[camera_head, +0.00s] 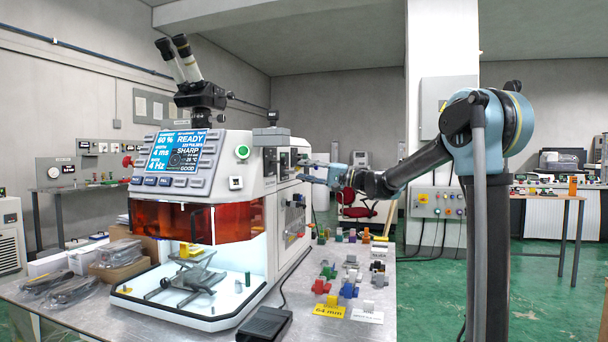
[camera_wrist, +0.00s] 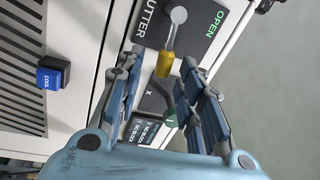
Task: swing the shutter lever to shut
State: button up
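The shutter lever is a grey arm on a round pivot with a yellow grip (camera_wrist: 165,63), seen in the wrist view on a dark plate (camera_wrist: 208,42) lettered SHUTTER and OPEN. Its grip points down in the picture, away from the pivot; OPEN is to the right of the pivot. No SHUT lettering shows. My gripper (camera_wrist: 160,72) is open, with its blue-grey fingers either side of the yellow grip; I cannot tell whether either touches it. In the head view my gripper (camera_head: 312,173) is at the right side of the white machine (camera_head: 257,190), where the lever cannot be made out.
A blue COOL button (camera_wrist: 50,77) and vent slots are on the panel to the left. In the head view, small coloured parts and a yellow 64 mm label (camera_head: 329,311) lie on the bench below my arm.

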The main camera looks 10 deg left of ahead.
jog(key=d+f, duration=0.1)
jog(key=d, duration=0.9)
jog(key=shift+s+d+f, duration=0.2)
jog(key=shift+d+f, duration=0.1)
jog(key=shift+f, duration=0.1)
jog(key=s+d+f+h, duration=0.6)
jog(key=s+d+f, duration=0.5)
jog(key=f, duration=0.3)
jog(key=s+d+f+h, duration=0.7)
jog(key=s+d+f, duration=0.4)
jog(key=s+f, duration=0.2)
jog(key=s+d+f+m+t+h, duration=0.1)
jog(key=s+d+f+h, duration=0.5)
jog(key=s+d+f, duration=0.5)
notch_tip(320, 180, down, 4)
jog(key=shift+s+d+r+h, duration=0.15)
jog(key=shift+s+h, duration=0.25)
jog(key=shift+s, duration=0.35)
